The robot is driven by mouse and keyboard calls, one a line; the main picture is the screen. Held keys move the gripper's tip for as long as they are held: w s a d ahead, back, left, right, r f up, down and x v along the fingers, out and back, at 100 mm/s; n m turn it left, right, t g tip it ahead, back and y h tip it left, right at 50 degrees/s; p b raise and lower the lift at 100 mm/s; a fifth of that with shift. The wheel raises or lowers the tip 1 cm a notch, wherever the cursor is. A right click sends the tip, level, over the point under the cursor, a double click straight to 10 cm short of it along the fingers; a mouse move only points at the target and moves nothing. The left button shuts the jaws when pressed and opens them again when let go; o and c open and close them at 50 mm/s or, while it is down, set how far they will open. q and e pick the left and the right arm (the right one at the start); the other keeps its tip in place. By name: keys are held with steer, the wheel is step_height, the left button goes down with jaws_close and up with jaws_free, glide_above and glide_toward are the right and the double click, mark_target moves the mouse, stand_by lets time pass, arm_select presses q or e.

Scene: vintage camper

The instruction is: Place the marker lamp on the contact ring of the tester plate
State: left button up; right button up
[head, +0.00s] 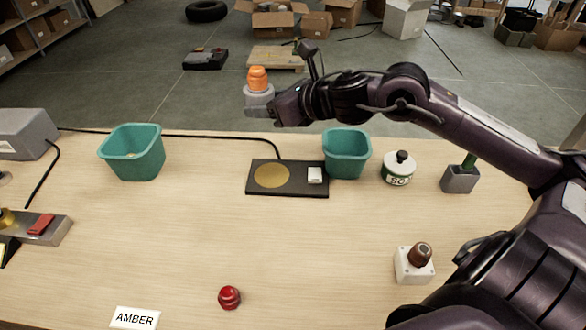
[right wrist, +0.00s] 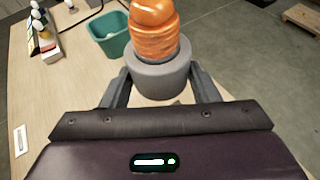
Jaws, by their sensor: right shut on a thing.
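The marker lamp (head: 258,79) has an orange ribbed dome on a grey round base. My right gripper (head: 264,112) is shut on its grey base and holds it upright, high above the far edge of the table. The lamp (right wrist: 158,50) also shows between the fingers in the right wrist view. The tester plate (head: 288,189) is a black slab on the table with a gold contact ring (head: 271,176) and a small white block (head: 314,175). In the head view the ring lies below the lamp, and nothing sits on it. My left gripper is not in view.
Teal bins stand left (head: 133,160) and right (head: 346,155) of the plate. A white and green pot (head: 398,170), a brown-topped white box (head: 415,264), a red cap (head: 229,297) and an AMBER card (head: 135,318) are also on the table. The middle is clear.

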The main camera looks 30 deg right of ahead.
steer(key=d, duration=0.2)
glide_above(278, 178)
steer(key=shift+m, duration=0.3)
step_height(278, 178, down, 14)
steer(key=shift+f, duration=0.25)
step_height(278, 178, down, 5)
steer(key=shift+f, duration=0.15)
steer(key=shift+f, duration=0.2)
steer(key=o, duration=0.7)
steer(key=shift+f, duration=0.1)
steer(key=o, duration=0.4)
steer(key=shift+o, duration=0.2)
steer(key=shift+s, duration=0.1)
